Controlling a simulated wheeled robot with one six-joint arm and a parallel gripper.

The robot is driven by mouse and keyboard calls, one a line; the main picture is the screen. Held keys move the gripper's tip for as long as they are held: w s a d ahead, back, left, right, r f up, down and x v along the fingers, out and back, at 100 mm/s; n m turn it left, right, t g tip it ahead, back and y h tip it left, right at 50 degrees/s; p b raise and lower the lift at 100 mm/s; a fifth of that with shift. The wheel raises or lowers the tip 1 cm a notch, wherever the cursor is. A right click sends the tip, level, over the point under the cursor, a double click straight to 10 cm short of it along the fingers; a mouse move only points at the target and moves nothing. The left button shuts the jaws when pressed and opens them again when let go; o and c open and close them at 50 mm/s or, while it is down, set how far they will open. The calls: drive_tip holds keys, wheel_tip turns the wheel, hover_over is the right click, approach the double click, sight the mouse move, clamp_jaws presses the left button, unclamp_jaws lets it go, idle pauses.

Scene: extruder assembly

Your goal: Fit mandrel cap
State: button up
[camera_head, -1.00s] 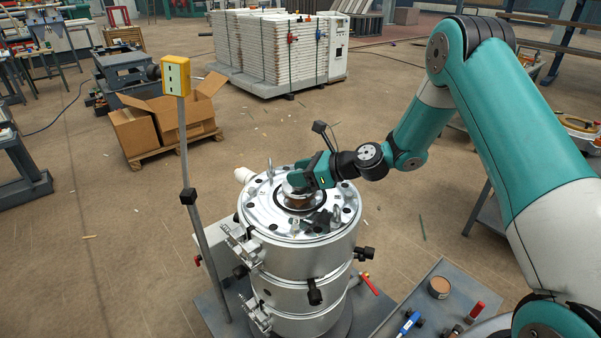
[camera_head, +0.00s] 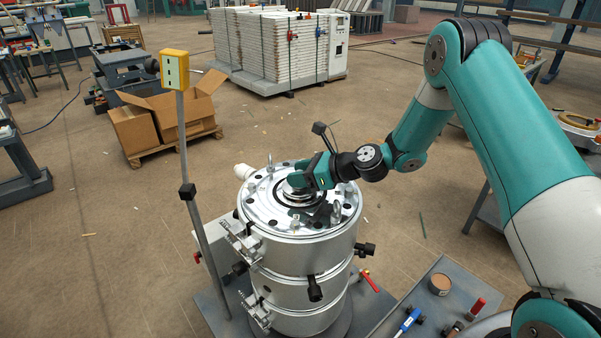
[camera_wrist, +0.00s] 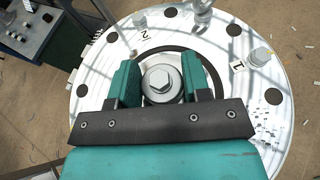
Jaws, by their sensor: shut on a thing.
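The mandrel cap (camera_wrist: 162,82) is a round metal disc with a hex bolt head in its middle. My gripper (camera_wrist: 163,90) is shut on it, with one green finger on each side. In the head view my gripper (camera_head: 302,180) is over the centre of the silver extruder head (camera_head: 283,225), and the cap (camera_head: 297,183) shows partly beneath it. The cap is at the central opening, inside a dark ring (camera_wrist: 149,57). Its underside is hidden, so I cannot tell if it is fully seated.
Lifting eyes and bolts stand up from the top plate around the centre. A grey tray (camera_head: 440,310) at the lower right holds a round tan-topped piece (camera_head: 440,284) and tools. A post with a yellow box (camera_head: 174,68) stands at the left.

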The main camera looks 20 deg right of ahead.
drive_tip(key=shift+f, duration=0.15)
drive_tip(key=o, duration=1.2)
drive_tip(key=shift+o, duration=0.2)
drive_tip(key=b+v, duration=0.5)
drive_tip(key=v, duration=1.2)
drive_tip(key=shift+d, duration=0.15)
drive_tip(key=s+a+r+n+g+h+b, duration=0.25)
drive_tip(key=s+a+n+g, duration=0.45)
drive_tip(key=s+a+n, duration=0.75)
drive_tip(key=s+a+n+g+h+b, duration=0.1)
drive_tip(key=s+n+h, duration=0.3)
drive_tip(key=s+n, duration=0.8)
drive_tip(key=a+n, duration=0.1)
drive_tip(key=n, duration=0.5)
drive_tip(key=shift+a, duration=0.3)
